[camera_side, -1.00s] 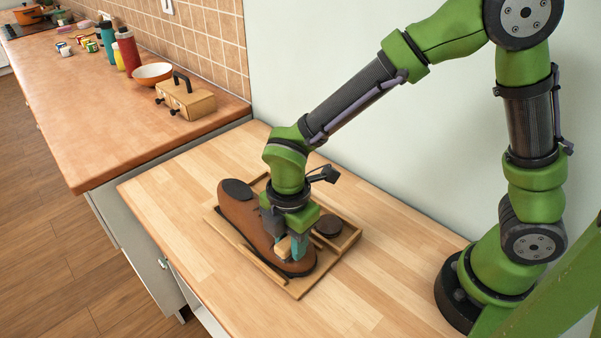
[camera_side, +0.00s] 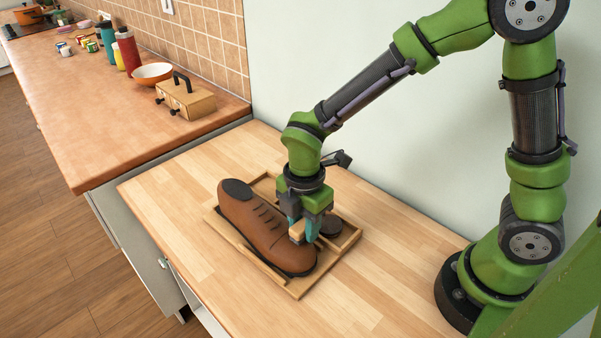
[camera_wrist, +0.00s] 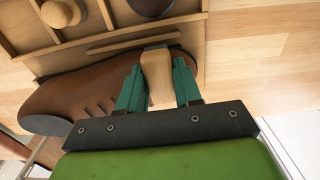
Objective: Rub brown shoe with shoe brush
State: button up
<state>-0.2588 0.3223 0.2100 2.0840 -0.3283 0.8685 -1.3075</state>
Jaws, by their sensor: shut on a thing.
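The brown shoe (camera_side: 262,226) lies in the wooden tray (camera_side: 297,291) on the light wooden table, its dark opening toward the back left. It also shows in the wrist view (camera_wrist: 75,95). My gripper (camera_side: 306,232) is above the front right part of the shoe. Its teal fingers are shut on the wooden handle of the shoe brush (camera_wrist: 157,76). The brush's bristles are hidden, and I cannot tell whether they touch the shoe.
A dark round tin (camera_side: 331,227) sits in the tray's right compartment. A round wooden knob-like object (camera_wrist: 61,12) is in another compartment in the wrist view. The table's left and front are clear. A counter with a wooden box (camera_side: 186,100) and an orange bowl (camera_side: 153,74) stands at the back left.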

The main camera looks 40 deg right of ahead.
aim_at(281, 256)
jog(key=a, duration=0.6)
jog(key=shift+s, duration=0.15)
jog(key=shift+a+r, duration=0.1)
jog(key=shift+a, duration=0.1)
notch_tip(281, 256, up, 8)
dwell(0.3)
jog(key=shift+d, duration=0.1)
